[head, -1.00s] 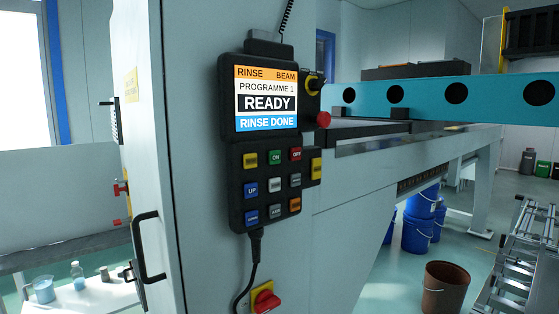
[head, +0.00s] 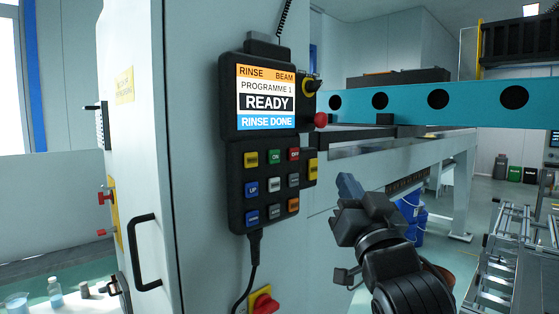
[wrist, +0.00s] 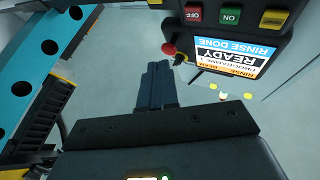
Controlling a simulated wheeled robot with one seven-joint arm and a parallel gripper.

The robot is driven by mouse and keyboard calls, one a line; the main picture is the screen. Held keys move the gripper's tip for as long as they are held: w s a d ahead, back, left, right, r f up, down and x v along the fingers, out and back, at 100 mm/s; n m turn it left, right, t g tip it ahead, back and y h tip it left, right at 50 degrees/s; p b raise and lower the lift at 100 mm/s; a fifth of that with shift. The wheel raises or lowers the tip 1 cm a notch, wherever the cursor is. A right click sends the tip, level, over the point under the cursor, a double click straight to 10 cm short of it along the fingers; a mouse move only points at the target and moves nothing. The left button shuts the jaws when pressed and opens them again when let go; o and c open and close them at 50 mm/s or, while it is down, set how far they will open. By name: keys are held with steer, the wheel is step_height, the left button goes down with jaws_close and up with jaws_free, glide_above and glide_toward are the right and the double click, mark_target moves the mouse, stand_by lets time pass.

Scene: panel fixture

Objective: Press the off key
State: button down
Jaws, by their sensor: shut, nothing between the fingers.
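The off key (head: 294,155) is a small red key at the top right of the keypad on the black control pendant (head: 237,190), beside the green ON key (head: 275,157). In the wrist view the red OFF key (wrist: 193,14) shows upside down near the top edge. The pendant's screen (head: 266,97) reads READY and RINSE DONE. In the wrist view the closed fingers (wrist: 158,85) point up the picture, left of the screen.
A red mushroom button (head: 321,119) and a yellow-ringed switch (head: 309,87) stick out at the pendant's right side. A red rotary switch (head: 263,303) and a cable are below. A teal beam (head: 410,99) runs behind my arm. The space before the keypad is clear.

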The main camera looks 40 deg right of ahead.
mark_target(294, 154)
steer(key=shift+w+d+r+m+h, duration=0.15)
steer(key=shift+d+r+m+h, duration=0.1)
steer(key=shift+r, duration=0.35)
steer(key=shift+w+d+r+m+h, duration=0.1)
steer(key=shift+w+r+m+h, duration=0.15)
steer(key=shift+r, duration=0.3)
steer(key=shift+w+d+r+m+h, duration=0.1)
steer(key=shift+d+r+m+h, duration=0.15)
steer(key=shift+r, duration=0.35)
steer(key=shift+a, duration=0.1)
steer(key=shift+w+a+b, duration=0.2)
steer(key=shift+w+b, duration=1)
steer(key=shift+w, duration=3.2)
steer(key=shift+w, duration=0.15)
steer(key=shift+w, duration=0.3)
steer(key=shift+w+b, duration=0.4)
steer(key=shift+b, duration=0.1)
steer(key=shift+s, duration=0.85)
